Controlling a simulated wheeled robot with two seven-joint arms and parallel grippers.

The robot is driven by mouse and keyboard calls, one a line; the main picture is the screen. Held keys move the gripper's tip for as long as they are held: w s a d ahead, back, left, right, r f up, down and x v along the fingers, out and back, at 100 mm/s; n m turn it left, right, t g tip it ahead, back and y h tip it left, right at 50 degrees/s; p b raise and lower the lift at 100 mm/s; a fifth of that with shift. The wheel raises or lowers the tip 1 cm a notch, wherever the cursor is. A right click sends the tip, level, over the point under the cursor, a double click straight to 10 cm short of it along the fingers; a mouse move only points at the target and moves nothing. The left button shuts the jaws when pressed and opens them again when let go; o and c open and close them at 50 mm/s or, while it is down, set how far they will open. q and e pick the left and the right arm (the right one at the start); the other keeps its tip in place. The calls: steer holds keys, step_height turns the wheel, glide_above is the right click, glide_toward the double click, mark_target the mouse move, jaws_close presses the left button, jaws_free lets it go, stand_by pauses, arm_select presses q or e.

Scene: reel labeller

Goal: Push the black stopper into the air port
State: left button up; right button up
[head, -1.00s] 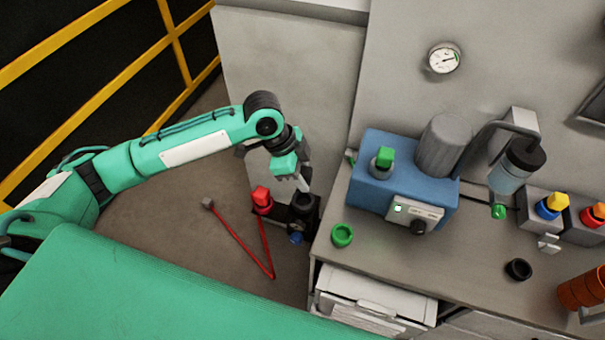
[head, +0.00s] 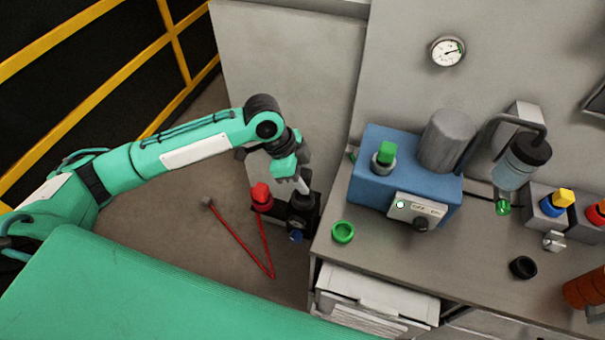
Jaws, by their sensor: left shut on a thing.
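My left gripper (head: 301,184) is at the dark fitting (head: 302,203) beside the bench's left end. It points down, with its light grey fingertips at the top of the fitting. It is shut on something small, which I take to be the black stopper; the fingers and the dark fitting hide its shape. I cannot tell the air port's opening from the dark parts there, or how deep the piece sits. My right gripper is not in view.
A blue machine (head: 407,182) stands on the bench (head: 425,256). A green ring (head: 343,232) and a black ring (head: 522,267) lie in front of it.

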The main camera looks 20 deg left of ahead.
arm_select(q)
steer(key=shift+f, duration=1.1)
steer(key=shift+f+b, duration=0.6)
steer(key=shift+f, duration=0.7)
steer(key=shift+r, duration=0.15)
steer(key=shift+r+p, duration=0.2)
steer(key=shift+p, duration=0.35)
steer(key=shift+w, duration=0.1)
steer(key=shift+f, duration=0.15)
